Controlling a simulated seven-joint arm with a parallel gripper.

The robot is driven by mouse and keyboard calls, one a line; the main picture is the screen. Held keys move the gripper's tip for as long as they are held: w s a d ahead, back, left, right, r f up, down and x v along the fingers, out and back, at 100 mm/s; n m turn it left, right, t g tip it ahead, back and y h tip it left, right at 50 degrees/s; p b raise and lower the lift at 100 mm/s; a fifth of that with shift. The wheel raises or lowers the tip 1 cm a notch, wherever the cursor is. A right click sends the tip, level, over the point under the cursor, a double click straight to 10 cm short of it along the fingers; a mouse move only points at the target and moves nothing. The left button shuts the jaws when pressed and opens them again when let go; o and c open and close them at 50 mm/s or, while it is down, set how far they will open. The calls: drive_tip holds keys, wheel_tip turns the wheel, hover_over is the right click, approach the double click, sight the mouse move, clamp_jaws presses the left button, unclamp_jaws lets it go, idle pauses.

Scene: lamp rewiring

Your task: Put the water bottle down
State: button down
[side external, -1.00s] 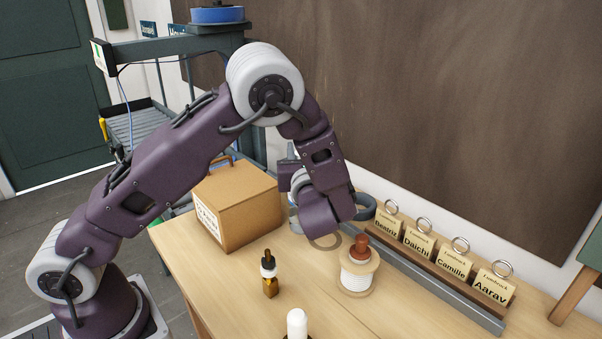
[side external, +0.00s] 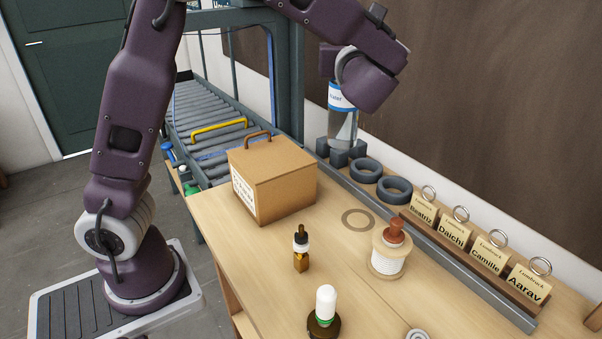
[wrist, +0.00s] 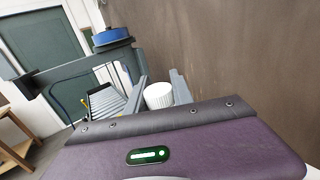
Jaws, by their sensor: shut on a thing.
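The water bottle (side external: 343,126) is clear, with a blue and white label, and hangs upright below my wrist at the back of the bench in the side view. Its base is close to some dark grey blocks (side external: 341,153); I cannot tell whether it touches them. My wrist hides its top. In the wrist view, the white cap of the water bottle (wrist: 158,97) shows between the two grey fingers of my gripper (wrist: 159,88), shut on it. A flat ring mark (side external: 344,219) lies empty on the bench top.
A cardboard box (side external: 285,184) with a handle stands left of the ring mark. A roller conveyor (side external: 205,115) lies behind the bench.

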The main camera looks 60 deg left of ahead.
drive_tip(key=shift+r, duration=0.75)
drive_tip(key=w+a+n+g+y, duration=0.1)
drive_tip(key=w+a+g, duration=0.1)
drive_tip(key=a, duration=0.9)
drive_tip(key=w+a+n+g+y, duration=0.1)
drive_tip(key=a+n+g, duration=0.1)
drive_tip(key=a, duration=0.9)
wheel_tip(320, 180, down, 23)
drive_tip(key=shift+w+a, duration=0.2)
drive_tip(key=shift+w, duration=0.05)
drive_tip(key=c, duration=1.1)
unclamp_jaws()
drive_tip(key=shift+f, duration=0.2)
